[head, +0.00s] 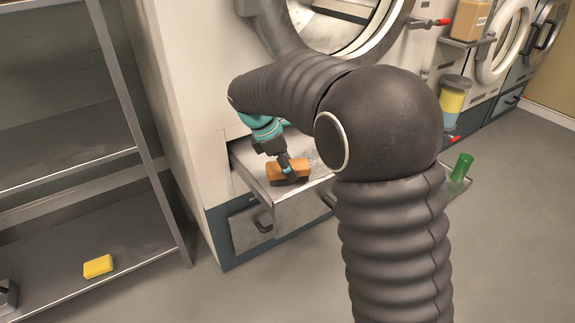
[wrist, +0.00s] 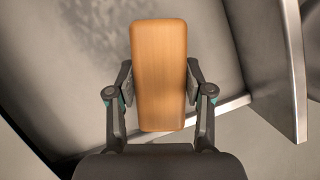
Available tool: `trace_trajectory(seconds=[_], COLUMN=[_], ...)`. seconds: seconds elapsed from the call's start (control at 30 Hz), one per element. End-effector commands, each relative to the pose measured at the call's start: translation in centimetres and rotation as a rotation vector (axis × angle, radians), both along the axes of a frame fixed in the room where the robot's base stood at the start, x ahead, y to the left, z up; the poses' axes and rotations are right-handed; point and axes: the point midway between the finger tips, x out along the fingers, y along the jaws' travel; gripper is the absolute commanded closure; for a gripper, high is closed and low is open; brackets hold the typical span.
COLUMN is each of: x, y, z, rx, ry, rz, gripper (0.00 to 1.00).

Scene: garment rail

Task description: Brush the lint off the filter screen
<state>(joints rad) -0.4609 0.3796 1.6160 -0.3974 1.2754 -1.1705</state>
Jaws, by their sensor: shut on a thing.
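In the head view my gripper (head: 286,165) is down inside an open drawer under the round machine door. It is shut on a brush (head: 288,172) with an orange-brown wooden back. The wrist view shows the wooden back of the brush (wrist: 159,75) upright in the picture between both fingers of my gripper (wrist: 159,90). The filter screen (wrist: 85,70) appears as a pale grey surface beneath the brush, with a darker speckled lint patch (wrist: 100,32) at upper left. The bristles are hidden, so I cannot tell whether they touch the screen.
A green bottle (head: 461,168) is at right. The floor in front is clear.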

Motion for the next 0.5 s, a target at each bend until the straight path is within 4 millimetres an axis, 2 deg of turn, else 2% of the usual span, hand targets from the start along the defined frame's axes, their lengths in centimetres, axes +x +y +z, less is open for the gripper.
trace_trajectory(seconds=[0.5], x=[0.0], y=[0.0], z=[-0.91], rx=[0.0], ry=[0.0], rz=[0.0], gripper=[0.76])
